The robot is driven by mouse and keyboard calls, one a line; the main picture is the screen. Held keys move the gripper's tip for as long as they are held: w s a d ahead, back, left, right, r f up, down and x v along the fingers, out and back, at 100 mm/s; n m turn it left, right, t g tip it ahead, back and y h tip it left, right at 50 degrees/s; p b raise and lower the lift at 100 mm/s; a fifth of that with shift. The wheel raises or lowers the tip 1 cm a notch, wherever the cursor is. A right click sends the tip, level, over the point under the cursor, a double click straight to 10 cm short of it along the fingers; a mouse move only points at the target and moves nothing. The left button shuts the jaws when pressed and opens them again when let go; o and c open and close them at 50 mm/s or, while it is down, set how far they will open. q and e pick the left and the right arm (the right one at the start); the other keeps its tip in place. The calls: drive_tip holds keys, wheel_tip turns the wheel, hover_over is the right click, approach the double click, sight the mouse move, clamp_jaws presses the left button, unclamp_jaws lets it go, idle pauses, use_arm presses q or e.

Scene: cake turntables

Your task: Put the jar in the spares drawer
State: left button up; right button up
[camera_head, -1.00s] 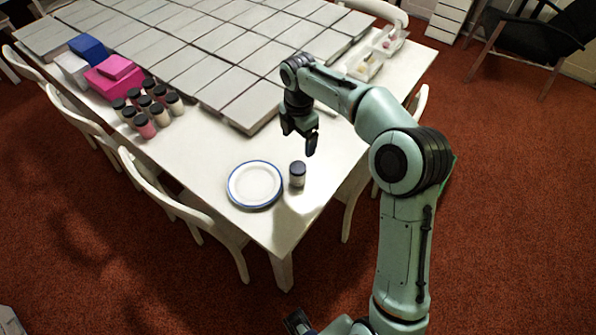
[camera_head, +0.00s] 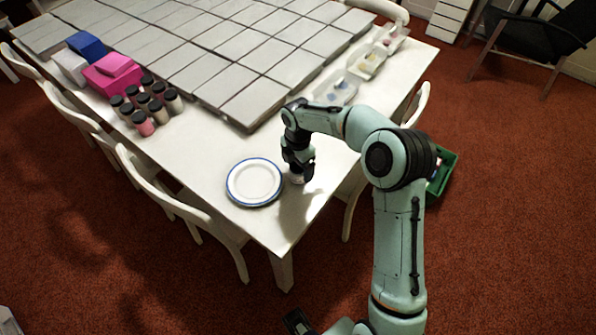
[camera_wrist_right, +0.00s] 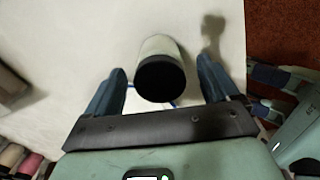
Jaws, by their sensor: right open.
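The jar, with a dark lid and pale body, stands on the white table. In the head view its pale lower part (camera_head: 296,178) shows just right of the plate, mostly hidden by my right gripper (camera_head: 299,170). In the right wrist view the jar (camera_wrist_right: 160,80) is between the two fingers of my right gripper (camera_wrist_right: 165,85), lid toward the camera, with a gap on each side. The right gripper is open. A white drawer unit (camera_head: 450,16) stands at the top right; no drawer marked as spares can be told.
A blue-rimmed plate (camera_head: 254,182) lies close left of the jar. Several similar jars (camera_head: 150,103) stand by pink boxes (camera_head: 112,72). Flat grey panels (camera_head: 235,50) cover the table's far part. White trays (camera_head: 367,62) line the right edge. A green crate (camera_head: 446,170) is behind my arm.

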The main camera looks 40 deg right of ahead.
drive_tip(key=shift+f, duration=0.1)
drive_tip(key=shift+c, duration=0.3)
drive_tip(key=c, duration=1.2)
drive_tip(key=shift+c, duration=0.2)
